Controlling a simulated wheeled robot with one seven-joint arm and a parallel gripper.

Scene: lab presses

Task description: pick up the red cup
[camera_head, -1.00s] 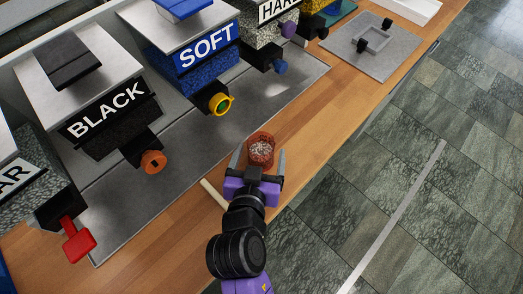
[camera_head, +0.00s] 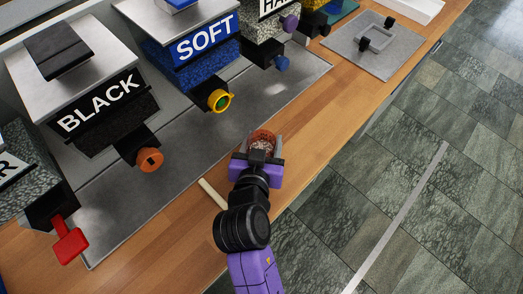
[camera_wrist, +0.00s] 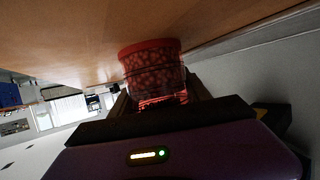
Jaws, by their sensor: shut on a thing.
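The red cup (camera_head: 262,138) is at the wooden counter's front edge region, with pale and reddish contents seen through its top. In the wrist view the red cup (camera_wrist: 152,66) has a red rim and a see-through body full of small reddish pieces. My gripper (camera_head: 261,147) is shut on the red cup, with a finger on each side of it. The lower part of the cup is hidden by my gripper. I cannot tell whether the cup touches the counter.
Presses labelled BLACK (camera_head: 100,105) and SOFT (camera_head: 205,42) stand behind on a grey mat (camera_head: 300,75). A red handle (camera_head: 70,246) sticks out at left. A pale rod (camera_head: 213,194) lies left of my gripper. A grey plate (camera_head: 385,62) with a frame lies at the back right.

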